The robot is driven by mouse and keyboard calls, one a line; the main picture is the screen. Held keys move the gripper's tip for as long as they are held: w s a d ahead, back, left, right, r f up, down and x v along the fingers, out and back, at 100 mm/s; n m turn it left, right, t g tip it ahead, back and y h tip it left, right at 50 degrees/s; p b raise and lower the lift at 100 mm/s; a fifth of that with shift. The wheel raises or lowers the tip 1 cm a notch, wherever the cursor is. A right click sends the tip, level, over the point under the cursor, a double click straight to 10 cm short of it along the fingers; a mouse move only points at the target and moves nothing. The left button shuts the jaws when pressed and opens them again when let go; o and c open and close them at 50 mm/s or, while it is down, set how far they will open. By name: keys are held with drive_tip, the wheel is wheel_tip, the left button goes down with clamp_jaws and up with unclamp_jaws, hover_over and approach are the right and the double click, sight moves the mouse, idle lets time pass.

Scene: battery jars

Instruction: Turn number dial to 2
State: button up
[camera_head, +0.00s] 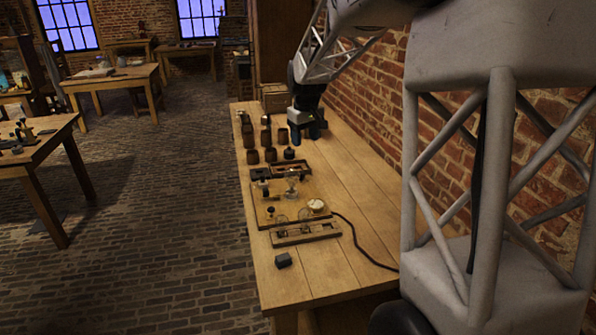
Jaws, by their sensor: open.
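A small white round face, which looks like the dial (317,205), sits at the right front corner of a wooden board with instruments (262,212) on the table. Any numbers or pointer on it are too small to read. My gripper (310,131) has dark fingers with blue on them and points down over the far part of the table. It is open and well behind the dial, apart from it. Whether it touches the jars beside it cannot be told.
Several brown jars (252,157) and a dark round jar (289,153) stand left of my gripper. A wooden tray (304,233) and a dark block (283,260) lie in front of the board. A black cable (353,240) runs right. The table's right side (352,185) is mostly clear beside the brick wall.

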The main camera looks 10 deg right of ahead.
drive_tip(key=w+d+f+n, duration=0.1)
drive_tip(key=w+d+f, duration=0.1)
drive_tip(key=w+f, duration=0.45)
drive_tip(key=w+d+f, duration=0.1)
drive_tip(key=w+f, duration=0.2)
drive_tip(key=w, duration=0.6)
drive_tip(key=n+g, duration=0.1)
drive_tip(key=n, duration=0.1)
hover_over(301, 173)
wheel_tip(301, 173, down, 11)
drive_tip(key=shift+d+r, duration=0.1)
drive_tip(key=shift+r, duration=0.1)
drive_tip(key=shift+w+f, duration=0.15)
drive_tip(key=shift+w, duration=0.05)
drive_tip(key=shift+f, duration=0.15)
drive_tip(key=shift+f, duration=3.8)
drive_tip(key=shift+c, duration=0.2)
drive_tip(key=c, duration=0.9)
